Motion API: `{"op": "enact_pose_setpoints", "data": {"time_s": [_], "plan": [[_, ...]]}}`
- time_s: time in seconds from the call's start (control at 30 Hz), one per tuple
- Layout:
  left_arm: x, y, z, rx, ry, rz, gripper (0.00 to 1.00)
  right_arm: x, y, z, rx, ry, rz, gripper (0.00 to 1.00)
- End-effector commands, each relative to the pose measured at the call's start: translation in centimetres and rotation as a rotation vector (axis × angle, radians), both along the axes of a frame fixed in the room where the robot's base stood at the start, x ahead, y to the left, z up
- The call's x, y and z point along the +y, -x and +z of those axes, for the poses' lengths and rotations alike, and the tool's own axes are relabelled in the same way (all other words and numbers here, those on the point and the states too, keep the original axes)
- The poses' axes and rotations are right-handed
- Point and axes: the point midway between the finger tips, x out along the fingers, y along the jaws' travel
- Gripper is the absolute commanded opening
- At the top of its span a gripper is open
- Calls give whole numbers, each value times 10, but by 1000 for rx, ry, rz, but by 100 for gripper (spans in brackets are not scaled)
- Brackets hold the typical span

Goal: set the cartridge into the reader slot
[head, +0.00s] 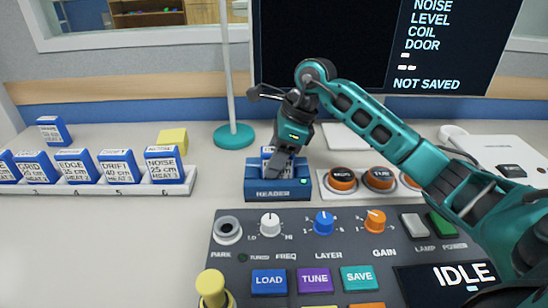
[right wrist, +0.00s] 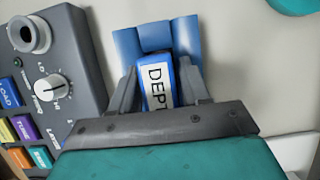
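The blue reader (head: 265,188) stands at the back of the table, behind the console. A blue cartridge with a white label (head: 267,153) stands in the reader's slot area, partly hidden by my right gripper (head: 281,157). In the right wrist view the cartridge (right wrist: 157,92) shows the letters "DEPT" and lies between the two grey fingers of my right gripper (right wrist: 158,80), which appear to press on its sides. Beyond it is the blue reader body (right wrist: 150,42). How deep the cartridge sits cannot be told. My left gripper is not in view.
A white rack (head: 130,189) with several blue cartridges stands at left. A loose blue cartridge (head: 53,130) and a yellow block (head: 173,139) lie behind it. A teal-based pole (head: 234,135) stands behind the reader, orange buttons (head: 342,179) to its right, a console (head: 300,245) in front.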

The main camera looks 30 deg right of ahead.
Motion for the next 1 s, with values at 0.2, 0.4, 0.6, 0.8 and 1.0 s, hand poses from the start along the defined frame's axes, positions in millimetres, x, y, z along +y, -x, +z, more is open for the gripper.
{"op": "enact_pose_setpoints", "data": {"time_s": [0.2,0.4,0.6,0.8,1.0], "plan": [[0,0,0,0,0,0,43,0,0,0,0,0,0,62],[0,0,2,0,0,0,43,0,0,2,-1,-1,0,62],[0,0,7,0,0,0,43,-8,4,26,-3,2,-2,62],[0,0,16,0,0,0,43,-22,13,67,-4,2,-2,62],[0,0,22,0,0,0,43,-34,20,100,-1,2,-1,62]]}}
